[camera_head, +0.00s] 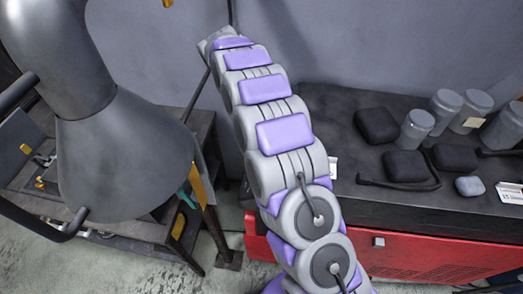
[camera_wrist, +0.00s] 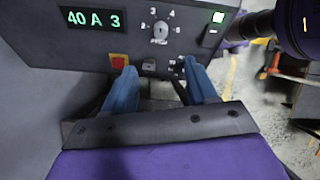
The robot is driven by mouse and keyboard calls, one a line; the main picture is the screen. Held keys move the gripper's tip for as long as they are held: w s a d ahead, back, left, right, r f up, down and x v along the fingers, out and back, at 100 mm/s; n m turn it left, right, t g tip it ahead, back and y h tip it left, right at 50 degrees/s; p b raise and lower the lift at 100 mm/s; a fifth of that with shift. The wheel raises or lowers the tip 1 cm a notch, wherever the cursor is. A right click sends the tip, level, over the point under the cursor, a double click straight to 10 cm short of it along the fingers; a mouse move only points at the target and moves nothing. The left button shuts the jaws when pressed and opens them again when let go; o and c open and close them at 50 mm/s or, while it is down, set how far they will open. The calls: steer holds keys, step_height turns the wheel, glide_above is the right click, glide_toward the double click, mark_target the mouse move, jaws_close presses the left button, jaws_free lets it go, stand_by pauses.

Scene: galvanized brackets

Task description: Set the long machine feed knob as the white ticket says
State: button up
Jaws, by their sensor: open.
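In the wrist view, a dark control panel (camera_wrist: 55,43) carries a green display (camera_wrist: 91,19) reading "40 A 3". A grey knob (camera_wrist: 160,33) with numbers around it sits at the panel's upper middle. A second marked dial (camera_wrist: 177,68) is lower right, partly hidden by my right finger. I cannot tell which is the feed knob. My gripper (camera_wrist: 161,88) is open and empty, its two blue fingers below the upper knob and apart from it. In the head view, a white ticket (camera_head: 509,193) lies at the bench's right edge; its print is too small to read.
A red button (camera_wrist: 118,61) and a small switch (camera_wrist: 149,65) sit near my fingers. Grey cylinders (camera_head: 417,128) and black blocks (camera_head: 376,125) crowd the dark bench (camera_head: 375,205). A large dark hood (camera_head: 120,150) stands left.

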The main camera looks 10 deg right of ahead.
steer(key=p+x, duration=0.1)
steer(key=x, duration=1.5)
steer(key=shift+s+f, duration=0.1)
steer(key=shift+f, duration=0.3)
steer(key=shift+a, duration=0.1)
steer(key=shift+a, duration=0.15)
steer(key=c, duration=1)
